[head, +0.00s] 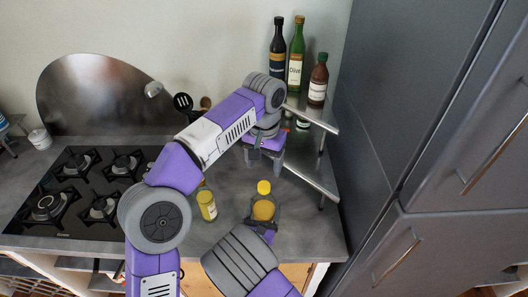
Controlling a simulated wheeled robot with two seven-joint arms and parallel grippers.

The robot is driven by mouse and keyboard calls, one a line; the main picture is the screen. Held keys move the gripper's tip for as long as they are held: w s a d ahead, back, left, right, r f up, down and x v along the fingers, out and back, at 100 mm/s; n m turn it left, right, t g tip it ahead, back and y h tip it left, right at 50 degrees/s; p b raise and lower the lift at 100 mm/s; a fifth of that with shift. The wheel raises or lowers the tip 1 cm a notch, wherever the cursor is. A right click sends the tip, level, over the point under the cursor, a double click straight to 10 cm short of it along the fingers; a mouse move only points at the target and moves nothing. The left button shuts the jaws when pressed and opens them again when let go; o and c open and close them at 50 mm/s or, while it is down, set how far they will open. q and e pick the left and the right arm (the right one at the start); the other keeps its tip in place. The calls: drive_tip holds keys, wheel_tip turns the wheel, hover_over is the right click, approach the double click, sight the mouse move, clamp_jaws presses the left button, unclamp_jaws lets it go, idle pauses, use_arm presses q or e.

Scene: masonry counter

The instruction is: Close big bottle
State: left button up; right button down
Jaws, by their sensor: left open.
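A bottle with a yellow cap (264,187) and an amber body (263,209) stands upright near the front of the grey counter. My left gripper (264,166) reaches over from above. It is open, with its fingers pointing down, behind and above the yellow cap, and no object shows between them. My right gripper (264,218) is low in front, with dark fingers beside the amber body. I cannot tell whether they grip it. A second yellow bottle (207,206) with a pale label stands to the left, its upper part near my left arm. I cannot tell which is the big bottle.
A metal corner shelf (312,115) holds a dark bottle (277,50), a green bottle (296,54) and a brown bottle (318,82). A gas hob (75,190) is at left. Tall grey cabinets (415,90) close off the right. Counter between the yellow bottles is clear.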

sight(262, 219)
use_arm(q)
drive_tip(key=shift+r, duration=2.1)
use_arm(e)
unclamp_jaws()
drive_tip(key=shift+s+a+b, duration=0.1)
drive_tip(key=shift+s+a, duration=0.15)
drive_tip(key=shift+s, duration=1)
drive_tip(key=shift+s+a+b, duration=0.1)
drive_tip(key=shift+s+a, duration=0.15)
drive_tip(key=shift+s, duration=0.95)
drive_tip(key=shift+s+a+b, duration=0.1)
drive_tip(key=shift+s+a, duration=0.15)
drive_tip(key=shift+s, duration=1)
use_arm(q)
drive_tip(key=shift+f, duration=0.35)
